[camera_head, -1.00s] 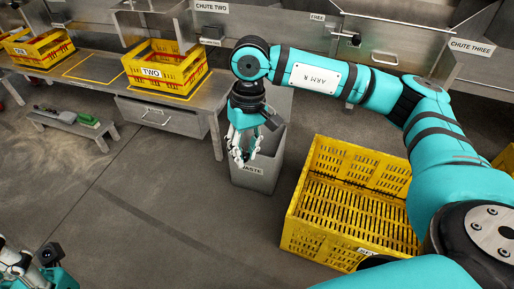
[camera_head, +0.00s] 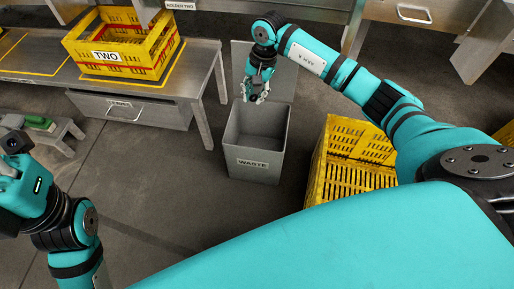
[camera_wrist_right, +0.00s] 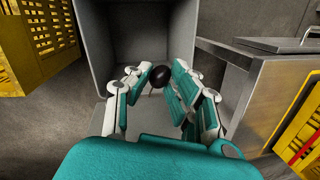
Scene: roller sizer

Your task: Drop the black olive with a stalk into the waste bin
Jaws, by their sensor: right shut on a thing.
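The black olive (camera_wrist_right: 158,76) is a small dark oval between the fingertips of my right gripper (camera_wrist_right: 160,82) in the right wrist view. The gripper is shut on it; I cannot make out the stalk. In the head view, my right gripper (camera_head: 257,98) hangs at the back part of the waste bin's opening, and the olive is too small to tell there. The waste bin (camera_head: 253,174) is grey, open-topped and labelled WASTE. Its grey walls (camera_wrist_right: 130,35) also show in the wrist view. My left gripper (camera_head: 8,165) is at the left edge, its fingers mostly cut off.
A yellow slotted crate (camera_head: 340,180) stands right of the bin. A metal bench (camera_head: 205,75) at the left bears a yellow crate labelled TWO (camera_head: 75,52). A low stool (camera_head: 62,140) stands at the far left. The floor left of the bin is clear.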

